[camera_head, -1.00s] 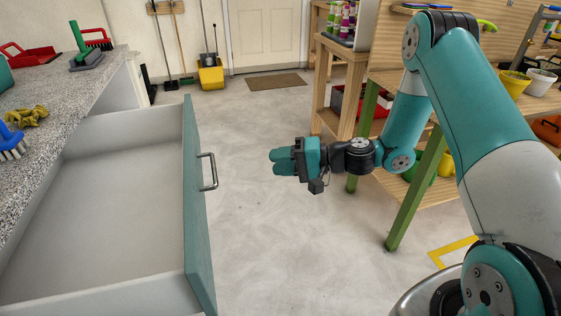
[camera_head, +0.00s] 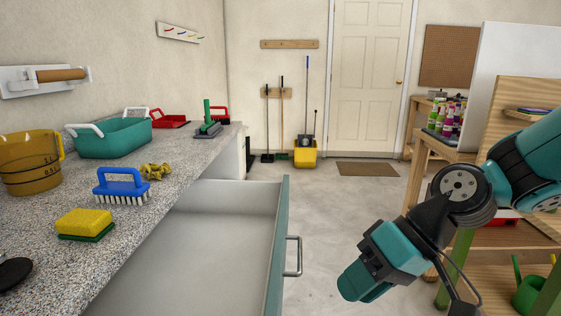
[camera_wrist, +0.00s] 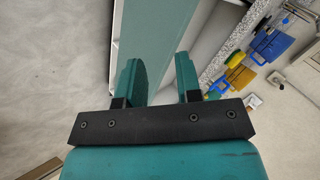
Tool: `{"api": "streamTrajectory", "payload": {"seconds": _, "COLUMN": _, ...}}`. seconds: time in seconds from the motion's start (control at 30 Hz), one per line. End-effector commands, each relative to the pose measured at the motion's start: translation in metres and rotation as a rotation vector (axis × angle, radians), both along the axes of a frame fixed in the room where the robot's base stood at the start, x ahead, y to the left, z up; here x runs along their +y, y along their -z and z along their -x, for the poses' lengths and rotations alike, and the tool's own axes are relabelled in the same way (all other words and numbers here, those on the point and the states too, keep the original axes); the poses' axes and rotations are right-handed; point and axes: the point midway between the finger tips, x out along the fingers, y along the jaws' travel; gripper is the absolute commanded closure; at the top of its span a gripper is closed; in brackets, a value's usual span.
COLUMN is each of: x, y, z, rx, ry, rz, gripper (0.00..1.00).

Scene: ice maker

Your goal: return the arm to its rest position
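My gripper (camera_head: 352,287) is teal with a black wrist and hangs at the lower right of the head view, pointing down and to the left. It is in free air, apart from the drawer handle in the picture. In the wrist view its two fingers (camera_wrist: 159,80) stand apart with nothing between them, so it is open and empty. My arm reaches in from the right edge and is bent at the wrist.
An open, empty drawer (camera_head: 277,245) with a metal handle (camera_head: 294,256) juts out left of my gripper. The granite counter (camera_head: 190,165) holds a sponge (camera_head: 84,223), a brush (camera_head: 121,186) and a teal basin (camera_head: 110,138). A wooden shelf (camera_head: 432,146) stands right. The floor between is clear.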

Motion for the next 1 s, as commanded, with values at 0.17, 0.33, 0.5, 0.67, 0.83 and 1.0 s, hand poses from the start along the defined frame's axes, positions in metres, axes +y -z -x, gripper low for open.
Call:
{"api": "streamTrajectory", "payload": {"seconds": 0.17, "x": -0.01, "y": -0.022, "z": 0.052, "rx": -0.066, "ry": -0.088, "rz": 0.18, "gripper": 0.68}}
{"api": "streamTrajectory", "payload": {"seconds": 0.33, "x": -0.026, "y": -0.033, "z": 0.087, "rx": -0.107, "ry": -0.119, "rz": 0.298, "gripper": 0.68}}
{"api": "streamTrajectory", "payload": {"seconds": 0.5, "x": -0.038, "y": -0.061, "z": 0.105, "rx": -0.123, "ry": -0.124, "rz": 0.363, "gripper": 0.68}}
{"api": "streamTrajectory", "payload": {"seconds": 0.67, "x": -0.038, "y": -0.098, "z": 0.105, "rx": -0.122, "ry": -0.124, "rz": 0.361, "gripper": 0.68}}
{"api": "streamTrajectory", "payload": {"seconds": 0.83, "x": -0.037, "y": -0.138, "z": 0.105, "rx": -0.123, "ry": -0.125, "rz": 0.36, "gripper": 0.68}}
{"api": "streamTrajectory", "payload": {"seconds": 1.0, "x": -0.037, "y": -0.165, "z": 0.104, "rx": -0.123, "ry": -0.125, "rz": 0.36, "gripper": 0.68}}
